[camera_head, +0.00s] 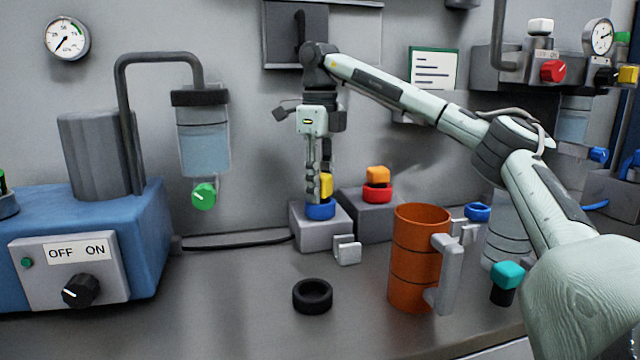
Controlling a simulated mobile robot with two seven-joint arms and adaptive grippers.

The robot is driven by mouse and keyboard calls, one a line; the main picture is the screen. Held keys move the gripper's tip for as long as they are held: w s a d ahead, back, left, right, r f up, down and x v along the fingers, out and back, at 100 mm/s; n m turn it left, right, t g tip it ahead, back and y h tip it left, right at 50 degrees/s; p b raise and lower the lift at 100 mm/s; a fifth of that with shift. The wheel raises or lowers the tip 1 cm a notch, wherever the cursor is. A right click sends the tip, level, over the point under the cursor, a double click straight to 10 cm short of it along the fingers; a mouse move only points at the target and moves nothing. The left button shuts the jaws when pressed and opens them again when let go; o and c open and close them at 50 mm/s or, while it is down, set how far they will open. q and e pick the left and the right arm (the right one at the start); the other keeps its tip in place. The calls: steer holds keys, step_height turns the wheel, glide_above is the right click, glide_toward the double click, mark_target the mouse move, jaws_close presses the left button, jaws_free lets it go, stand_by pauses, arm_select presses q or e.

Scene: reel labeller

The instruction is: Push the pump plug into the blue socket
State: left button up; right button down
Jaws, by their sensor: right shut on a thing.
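The blue socket (320,212) is a blue ring on top of a grey block (318,236) by the back wall. A yellow plug (327,185) stands upright right at the blue socket, partly hidden behind my right gripper (313,197). My right gripper points straight down and is shut on the yellow plug. The plug's lower end is at the ring; how deep it sits I cannot tell. The pump (75,235) is a blue-based machine at the left with an OFF/ON knob (80,291). My left gripper is out of view.
A red socket (377,194) with an orange plug (377,174) stands just right of the blue one. An orange mug (416,262), a black ring (312,296) and a teal-capped piece (507,276) stand in front. The front-left counter is clear.

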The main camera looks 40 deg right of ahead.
steer(key=shift+s+f+p, duration=0.1)
steer(key=shift+f+p, duration=0.3)
steer(key=shift+p, duration=0.15)
stand_by(1.3)
steer(key=c, duration=1.1)
jaws_free()
steer(key=shift+o, duration=0.2)
steer(key=shift+r, duration=0.15)
step_height(320, 180, up, 12)
